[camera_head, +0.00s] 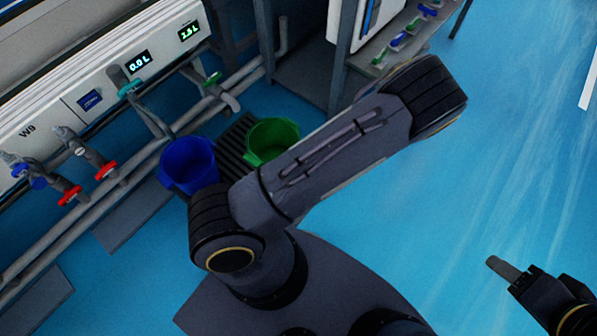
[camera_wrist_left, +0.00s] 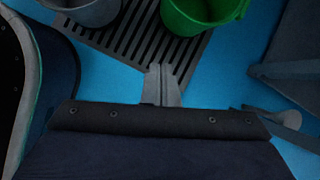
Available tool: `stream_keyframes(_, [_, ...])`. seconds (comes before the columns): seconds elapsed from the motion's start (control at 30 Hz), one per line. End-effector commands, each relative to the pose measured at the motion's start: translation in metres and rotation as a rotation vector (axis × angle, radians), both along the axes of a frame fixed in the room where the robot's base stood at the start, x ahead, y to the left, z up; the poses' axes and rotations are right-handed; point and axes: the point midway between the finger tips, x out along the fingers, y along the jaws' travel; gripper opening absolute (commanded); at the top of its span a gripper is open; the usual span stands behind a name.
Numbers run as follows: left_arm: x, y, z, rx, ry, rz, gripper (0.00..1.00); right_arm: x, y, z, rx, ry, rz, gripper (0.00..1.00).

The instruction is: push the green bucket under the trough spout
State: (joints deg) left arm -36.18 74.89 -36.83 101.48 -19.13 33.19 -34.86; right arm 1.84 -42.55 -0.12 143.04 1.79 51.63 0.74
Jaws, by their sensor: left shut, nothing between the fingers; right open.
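The green bucket (camera_head: 272,140) stands at the right part of a dark slatted grate, partly behind my arm in the head view. In the left wrist view the green bucket (camera_wrist_left: 205,14) is at the top edge, cut off by the frame. My left gripper (camera_wrist_left: 162,84) is shut and empty, over the grate's near end and apart from the bucket. My left gripper is hidden in the head view. My right gripper (camera_head: 507,268) is open and empty at the lower right, far from the buckets. A grey pipe outlet (camera_head: 230,101) with a green valve hangs above and left of the green bucket.
A grey bucket (camera_wrist_left: 88,10) shows in the left wrist view. The white trough (camera_head: 110,70) and pipes line the left. A shelf rack (camera_head: 342,45) stands behind. Blue floor is clear at right.

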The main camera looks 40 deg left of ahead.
Motion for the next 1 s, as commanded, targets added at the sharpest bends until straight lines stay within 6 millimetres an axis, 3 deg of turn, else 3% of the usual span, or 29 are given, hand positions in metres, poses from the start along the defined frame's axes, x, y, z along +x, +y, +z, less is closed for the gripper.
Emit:
stream_keyframes(0.03, [0.002,0.003,-0.042,0.062,0.027,-0.091,0.0,0.0,0.0,-0.025,0.0,0.0,0.0,0.51])
stream_keyframes(0.2, [0.011,0.011,-0.094,0.187,0.083,-0.298,0.0,0.0,0.0,-0.048,0.0,0.0,0.0,0.51])
stream_keyframes(0.53, [0.016,0.027,-0.126,0.237,0.108,-0.379,0.0,0.0,0.0,-0.063,0.0,-0.001,0.0,0.51])
stream_keyframes(0.9, [0.019,0.082,-0.182,0.235,0.109,-0.375,0.0,0.0,0.0,-0.099,0.0,0.0,0.0,0.51])
stream_keyframes(1.0, [0.022,0.098,-0.184,0.234,0.105,-0.372,0.0,0.0,0.0,-0.106,0.0,0.0,0.0,0.51])
